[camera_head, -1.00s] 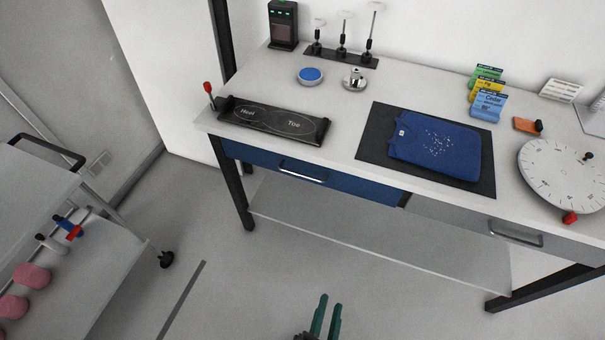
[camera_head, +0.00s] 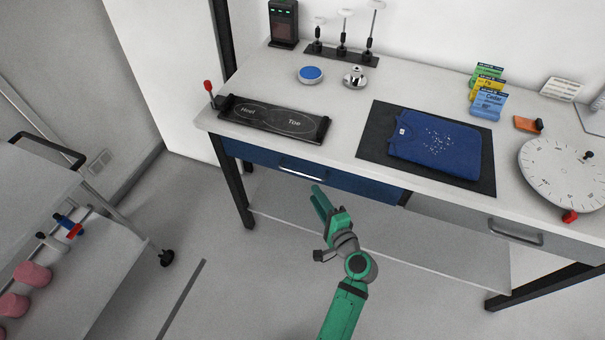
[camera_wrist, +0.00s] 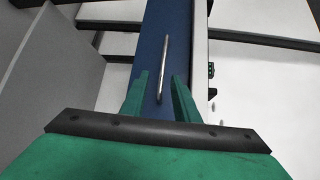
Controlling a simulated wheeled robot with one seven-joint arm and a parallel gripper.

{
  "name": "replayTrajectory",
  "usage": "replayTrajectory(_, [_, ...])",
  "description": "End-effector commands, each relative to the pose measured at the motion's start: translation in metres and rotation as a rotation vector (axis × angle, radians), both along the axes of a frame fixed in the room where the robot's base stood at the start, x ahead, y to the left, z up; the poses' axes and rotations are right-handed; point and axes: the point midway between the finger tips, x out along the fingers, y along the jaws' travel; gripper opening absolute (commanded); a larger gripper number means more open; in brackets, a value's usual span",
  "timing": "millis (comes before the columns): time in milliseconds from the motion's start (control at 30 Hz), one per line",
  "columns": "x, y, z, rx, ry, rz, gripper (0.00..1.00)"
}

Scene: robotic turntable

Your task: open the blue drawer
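The blue drawer (camera_head: 355,185) is shut under the left part of the white table and has a silver bar handle (camera_head: 302,172). My green gripper (camera_head: 318,194) is in front of the drawer, just below and right of the handle in the head view. In the wrist view the two fingers (camera_wrist: 160,85) are apart. The handle (camera_wrist: 163,68) appears as a thin bar between and beyond them, against the blue front (camera_wrist: 151,55). The gripper is open and empty; I cannot tell whether it touches the handle.
A grey drawer (camera_head: 465,222) with its own handle is to the right. A lower shelf (camera_head: 370,235) spans beneath the table. A cart (camera_head: 60,255) stands at the left. The table bears a black foot mat (camera_head: 274,120), a folded blue shirt (camera_head: 440,148) and a round dial (camera_head: 565,175).

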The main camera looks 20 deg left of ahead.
Motion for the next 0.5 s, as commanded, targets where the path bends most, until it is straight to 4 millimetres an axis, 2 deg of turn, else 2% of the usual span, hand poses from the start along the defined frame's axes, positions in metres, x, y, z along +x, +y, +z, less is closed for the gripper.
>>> replayTrajectory(233, [0.015,0.013,0.004,0.020,0.001,0.017,0.28])
replayTrajectory(500, [0.049,0.045,-0.003,0.019,0.000,0.017,0.28])
